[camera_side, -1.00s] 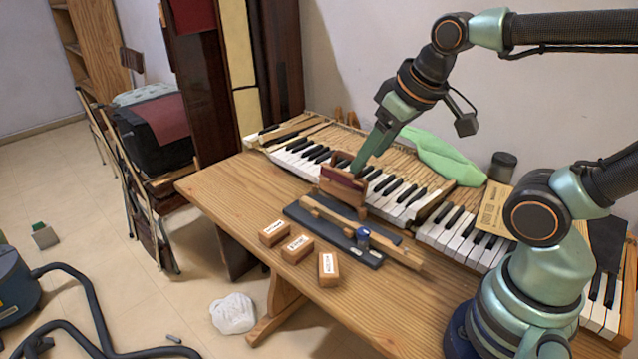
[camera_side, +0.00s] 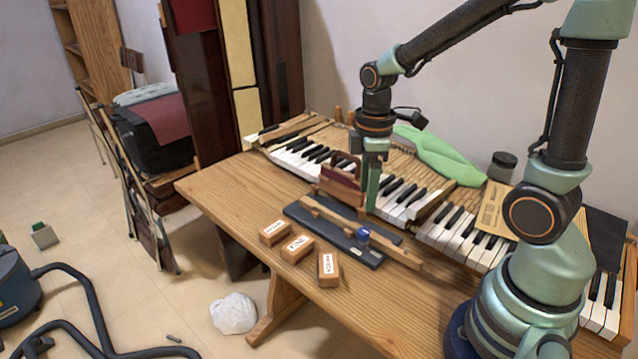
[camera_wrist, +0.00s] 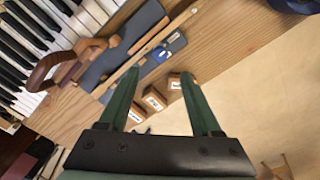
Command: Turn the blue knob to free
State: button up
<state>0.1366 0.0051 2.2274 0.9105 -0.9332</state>
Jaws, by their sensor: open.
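The blue knob (camera_side: 363,235) sits near the right end of a dark base plate (camera_side: 376,261) on the wooden table, beside a wooden bar (camera_side: 340,222). The knob also shows in the wrist view (camera_wrist: 160,55), beyond the fingertips. My gripper (camera_side: 371,208) points down behind the plate, up and left of the knob and apart from it. In the wrist view its two green fingers (camera_wrist: 157,78) are spread with nothing between them. The knob's pointer and setting are too small to read.
Three labelled wooden blocks (camera_side: 297,248) lie in front of the plate. A wooden tool with a handle (camera_side: 341,178) stands close left of my gripper. The table's front left is clear.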

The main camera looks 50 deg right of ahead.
aim_at(364, 230)
notch_tip(364, 230, down, 9)
jog(key=shift+f, duration=0.2)
dwell(0.3)
grip_shut()
